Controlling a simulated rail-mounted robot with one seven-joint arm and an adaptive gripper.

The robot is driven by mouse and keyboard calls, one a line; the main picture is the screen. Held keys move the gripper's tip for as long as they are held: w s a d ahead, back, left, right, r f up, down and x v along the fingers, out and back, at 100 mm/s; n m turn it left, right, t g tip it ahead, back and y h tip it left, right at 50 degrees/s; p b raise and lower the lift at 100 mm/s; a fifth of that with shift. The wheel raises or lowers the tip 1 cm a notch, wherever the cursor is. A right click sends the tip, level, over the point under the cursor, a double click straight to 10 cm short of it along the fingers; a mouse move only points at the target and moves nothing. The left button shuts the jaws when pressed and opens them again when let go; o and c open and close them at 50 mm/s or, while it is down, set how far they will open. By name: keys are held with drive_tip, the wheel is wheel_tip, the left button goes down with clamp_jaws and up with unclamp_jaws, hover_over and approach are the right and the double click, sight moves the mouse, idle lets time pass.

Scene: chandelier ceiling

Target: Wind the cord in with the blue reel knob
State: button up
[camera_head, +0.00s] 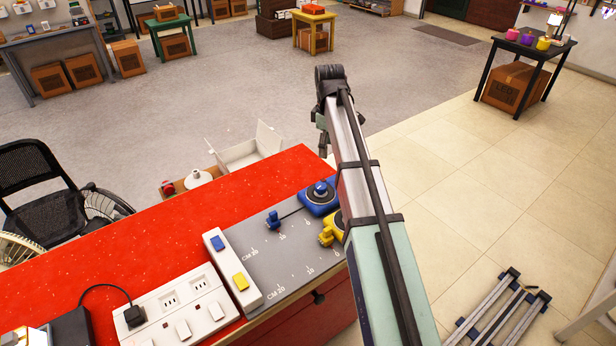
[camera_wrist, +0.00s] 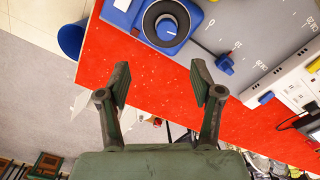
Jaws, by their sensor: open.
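The blue reel (camera_head: 319,199) sits at the far right end of a grey board on the red counter, with a round blue knob (camera_head: 320,187) on top. A short dark cord runs from it to a blue end piece (camera_head: 273,220) lying on the board. In the wrist view the blue reel (camera_wrist: 138,12) shows a dark disc with the blue knob (camera_wrist: 166,27) in it, and the blue end piece (camera_wrist: 226,64) is to its right. My gripper (camera_wrist: 160,78) is open and empty, its fingers apart from the reel. In the head view my gripper (camera_head: 322,135) is beyond the counter's far edge.
A yellow reel (camera_head: 337,222), partly hidden by my arm, sits beside the blue one. A white switch box (camera_head: 232,270) with blue and yellow switches and a white power strip (camera_head: 180,310) stand left. Open boxes (camera_head: 250,150) lie past the counter's far edge.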

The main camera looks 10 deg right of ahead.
sight(319, 186)
drive_tip(key=f+p, duration=0.1)
drive_tip(key=f, duration=0.4)
drive_tip(key=a+f+p, duration=0.1)
drive_tip(key=f+p, duration=0.1)
drive_tip(key=f, duration=0.3)
drive_tip(key=a+f+p, duration=0.1)
drive_tip(key=f+p, duration=0.1)
drive_tip(key=f, duration=0.3)
drive_tip(key=shift+f, duration=0.35)
drive_tip(key=shift+c, duration=0.2)
drive_tip(key=shift+s, duration=0.1)
drive_tip(key=c, duration=1.1)
